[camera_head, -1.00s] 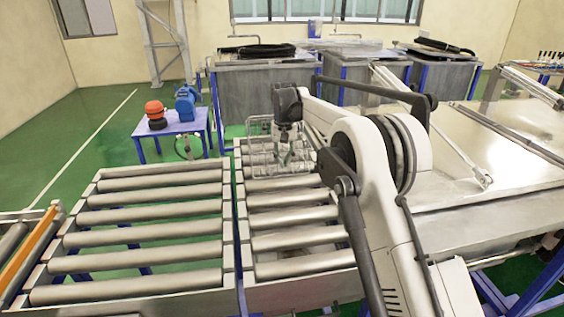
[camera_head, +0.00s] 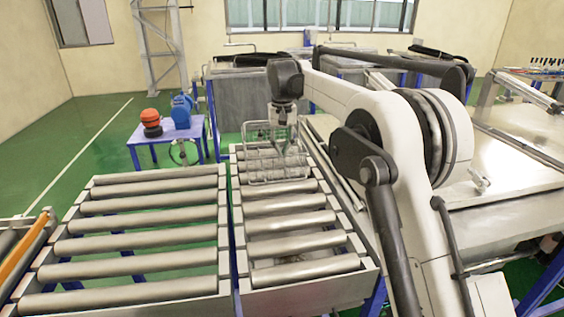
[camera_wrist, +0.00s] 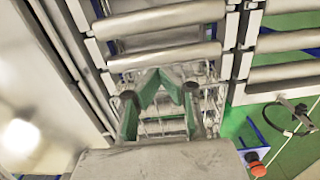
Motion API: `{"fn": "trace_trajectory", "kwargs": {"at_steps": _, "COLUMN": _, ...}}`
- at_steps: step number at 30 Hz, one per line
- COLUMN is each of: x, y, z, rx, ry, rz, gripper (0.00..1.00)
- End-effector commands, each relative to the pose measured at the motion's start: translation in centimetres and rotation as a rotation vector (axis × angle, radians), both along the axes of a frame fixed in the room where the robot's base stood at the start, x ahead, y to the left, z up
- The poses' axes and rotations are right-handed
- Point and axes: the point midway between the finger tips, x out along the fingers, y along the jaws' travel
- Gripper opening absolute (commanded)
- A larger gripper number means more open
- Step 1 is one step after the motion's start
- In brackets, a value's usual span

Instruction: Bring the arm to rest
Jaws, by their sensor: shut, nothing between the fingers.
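My gripper (camera_head: 284,138) is at the end of my bent arm, above the far end of the right roller conveyor (camera_head: 290,222). In the wrist view its green fingers (camera_wrist: 159,78) come together at their tips and hold nothing. A wire basket (camera_head: 262,164) with clear cylindrical items sits on the rollers beneath the gripper. In the wrist view the basket (camera_wrist: 207,84) shows partly behind the fingers. Whether the fingers touch the basket cannot be told.
A left roller conveyor (camera_head: 140,227) runs alongside. A small blue table (camera_head: 170,139) holds an orange-and-black object (camera_head: 151,120) and a blue object (camera_head: 182,108). Grey tanks (camera_head: 238,95) stand behind. A metal work surface (camera_head: 510,150) is at the right. Green floor is clear at the left.

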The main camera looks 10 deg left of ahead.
Motion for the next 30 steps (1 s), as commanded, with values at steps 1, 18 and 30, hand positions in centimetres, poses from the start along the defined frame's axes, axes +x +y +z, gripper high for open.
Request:
{"fn": "trace_trajectory", "kwargs": {"at_steps": 1, "x": 0.0, "y": 0.0, "z": 0.5, "rx": 0.000, "ry": 0.000, "rz": 0.000, "gripper": 0.00}}
{"fn": "trace_trajectory", "kwargs": {"at_steps": 18, "x": -4.4, "y": -7.0, "z": 7.3, "rx": 0.034, "ry": -0.094, "rz": -0.056, "gripper": 0.00}}
{"fn": "trace_trajectory", "kwargs": {"at_steps": 30, "x": -12.2, "y": -15.0, "z": 11.3, "rx": 0.067, "ry": -0.212, "rz": -0.121, "gripper": 0.00}}
